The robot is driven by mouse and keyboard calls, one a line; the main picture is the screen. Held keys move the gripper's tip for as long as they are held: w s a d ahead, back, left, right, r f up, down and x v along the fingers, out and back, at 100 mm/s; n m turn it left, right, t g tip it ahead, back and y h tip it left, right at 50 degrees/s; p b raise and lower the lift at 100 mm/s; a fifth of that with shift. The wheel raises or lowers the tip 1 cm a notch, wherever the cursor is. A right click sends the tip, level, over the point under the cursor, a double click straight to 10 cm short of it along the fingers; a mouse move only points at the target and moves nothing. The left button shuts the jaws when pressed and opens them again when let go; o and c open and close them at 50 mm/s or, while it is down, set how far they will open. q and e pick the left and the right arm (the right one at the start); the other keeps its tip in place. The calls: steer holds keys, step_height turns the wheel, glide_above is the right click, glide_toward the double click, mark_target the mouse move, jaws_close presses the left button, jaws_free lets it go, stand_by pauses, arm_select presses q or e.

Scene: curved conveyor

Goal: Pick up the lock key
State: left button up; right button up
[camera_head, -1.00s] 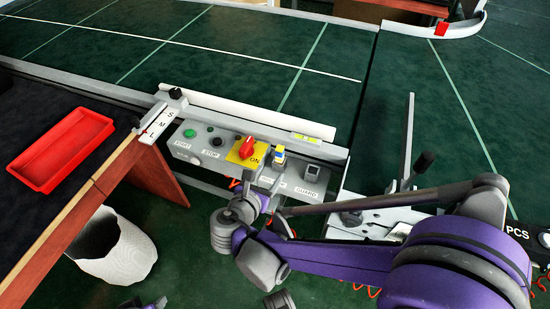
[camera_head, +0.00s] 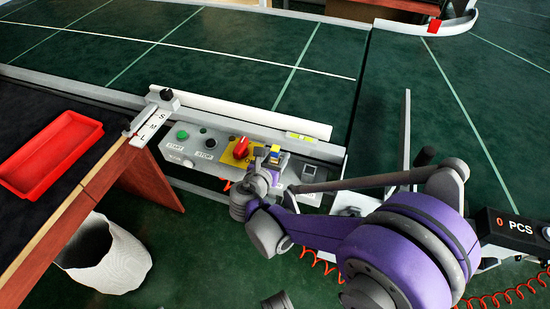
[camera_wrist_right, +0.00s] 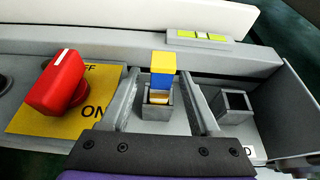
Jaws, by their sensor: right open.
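The lock key (camera_wrist_right: 162,72), with a yellow top and blue body, stands upright in a grey square socket (camera_wrist_right: 156,111) on the control panel. In the head view the key (camera_head: 274,152) shows just past my right gripper (camera_head: 266,163). In the right wrist view my right gripper (camera_wrist_right: 160,92) is open, with one finger on each side of the key and socket. Gaps show between the fingers and the key, so it is not held. My left gripper is not in view.
A red rotary switch (camera_wrist_right: 58,82) on a yellow plate is left of the key. An empty grey square socket (camera_wrist_right: 234,106) is to its right. A panel edge and rail (camera_wrist_right: 225,57) run behind. A red tray (camera_head: 50,150) lies on the left table.

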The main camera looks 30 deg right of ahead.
jaws_close()
stand_by(0.3)
